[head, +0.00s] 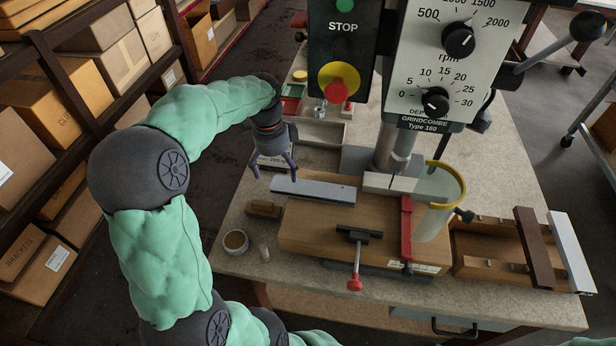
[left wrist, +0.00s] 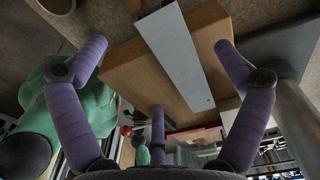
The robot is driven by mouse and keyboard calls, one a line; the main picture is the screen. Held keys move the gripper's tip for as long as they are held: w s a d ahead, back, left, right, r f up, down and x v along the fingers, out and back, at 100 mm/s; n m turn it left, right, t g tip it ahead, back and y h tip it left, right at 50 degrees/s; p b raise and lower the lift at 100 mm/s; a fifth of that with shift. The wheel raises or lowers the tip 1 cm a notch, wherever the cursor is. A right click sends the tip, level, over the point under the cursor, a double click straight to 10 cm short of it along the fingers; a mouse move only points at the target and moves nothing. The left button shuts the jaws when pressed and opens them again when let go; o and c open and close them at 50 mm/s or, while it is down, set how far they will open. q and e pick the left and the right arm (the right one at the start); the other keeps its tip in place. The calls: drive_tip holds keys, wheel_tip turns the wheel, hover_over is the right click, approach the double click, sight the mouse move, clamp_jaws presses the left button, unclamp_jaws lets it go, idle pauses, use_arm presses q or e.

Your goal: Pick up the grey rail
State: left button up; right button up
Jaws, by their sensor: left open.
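The grey rail (head: 313,190) is a long flat bar lying on the wooden block (head: 330,230) of the machine table. My left gripper (head: 275,172) is open and empty, fingers pointing down, close to the rail's left end. In the left wrist view, the purple fingers of the gripper (left wrist: 160,65) are spread apart, with the rail (left wrist: 175,50) showing between them, apart from the fingers. My right gripper is not in view.
A drill press with a clear guard (head: 438,200) and red clamp (head: 407,230) stands right of the rail. A wooden rack (head: 490,268) holds a brown bar (head: 533,248) and a pale bar (head: 570,252). A cup (head: 235,242) and small wooden block (head: 263,209) sit at left.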

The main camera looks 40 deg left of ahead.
use_arm(q)
wheel_tip(320, 180, up, 4)
drive_tip(key=w+d+p, duration=0.1)
drive_tip(key=d+p, duration=0.1)
drive_tip(key=p, duration=0.2)
drive_tip(key=b, duration=0.1)
hover_over(290, 188)
drive_tip(key=shift+y, duration=0.4)
drive_tip(key=f, duration=0.5)
drive_tip(key=shift+a+f, duration=0.3)
drive_tip(key=shift+f, duration=0.05)
drive_tip(key=shift+d+f+b, duration=0.15)
drive_tip(key=shift+f+b, duration=0.3)
drive_tip(key=shift+f, duration=0.85)
drive_tip(key=shift+d+f+b, duration=0.15)
drive_tip(key=shift+f+b, duration=0.25)
drive_tip(key=shift+f, duration=0.9)
drive_tip(key=c, duration=1.3)
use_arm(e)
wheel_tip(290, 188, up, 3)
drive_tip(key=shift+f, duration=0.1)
